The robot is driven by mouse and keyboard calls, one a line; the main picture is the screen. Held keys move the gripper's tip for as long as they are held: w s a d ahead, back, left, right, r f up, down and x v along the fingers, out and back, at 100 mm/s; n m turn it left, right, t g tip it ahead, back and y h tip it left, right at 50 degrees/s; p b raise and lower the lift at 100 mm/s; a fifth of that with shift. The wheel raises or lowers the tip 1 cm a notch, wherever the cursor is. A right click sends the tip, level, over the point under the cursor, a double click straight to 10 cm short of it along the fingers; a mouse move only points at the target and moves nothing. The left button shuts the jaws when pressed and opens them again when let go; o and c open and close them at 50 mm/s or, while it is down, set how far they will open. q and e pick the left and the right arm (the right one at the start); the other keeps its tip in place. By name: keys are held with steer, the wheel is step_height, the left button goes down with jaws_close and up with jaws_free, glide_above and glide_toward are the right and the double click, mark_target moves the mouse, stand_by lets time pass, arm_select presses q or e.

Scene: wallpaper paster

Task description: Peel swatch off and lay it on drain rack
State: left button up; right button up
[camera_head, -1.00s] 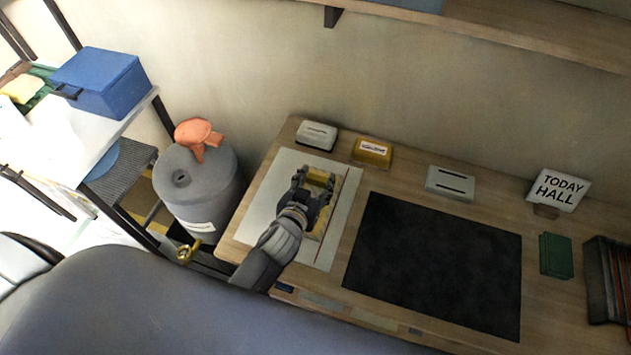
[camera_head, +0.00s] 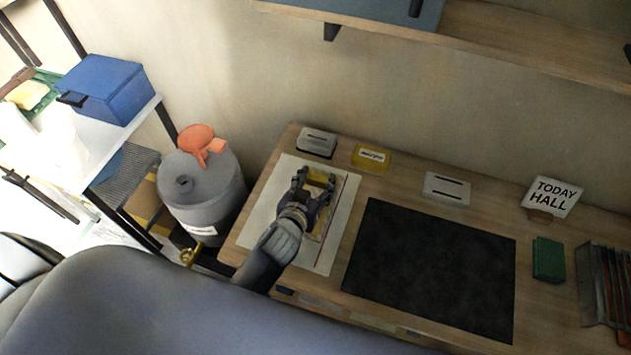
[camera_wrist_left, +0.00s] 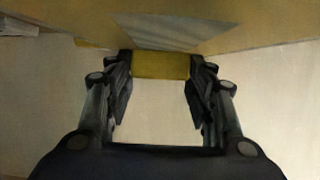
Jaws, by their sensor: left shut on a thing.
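My left gripper (camera_head: 318,183) is over the pale board (camera_head: 270,205) at the left end of the workbench. It is shut on a yellow piece (camera_wrist_left: 160,65), which looks like the swatch; its fingers stand on both sides of it in the left wrist view. A tan sheet (camera_wrist_left: 265,28) spans the top of that view, just beyond the yellow piece. I cannot tell whether the yellow piece is touching the board. A grey ribbed rack (camera_head: 127,172), which looks like the drain rack, is at the left below the white shelf. My right gripper is not in view.
A grey drum (camera_head: 205,200) with an orange funnel (camera_head: 203,143) stands between shelf and bench. A blue box (camera_head: 110,88) sits on the shelf. Small boxes line the bench's back, including a yellow one (camera_head: 371,157). A dark mat (camera_head: 435,265) lies right of the board.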

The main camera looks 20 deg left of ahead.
mark_target(315, 189)
arm_select(q)
steer(key=shift+r, duration=0.2)
step_height(315, 189, up, 7)
steer(key=p, duration=0.7)
steer(key=shift+w, duration=0.1)
stand_by(0.8)
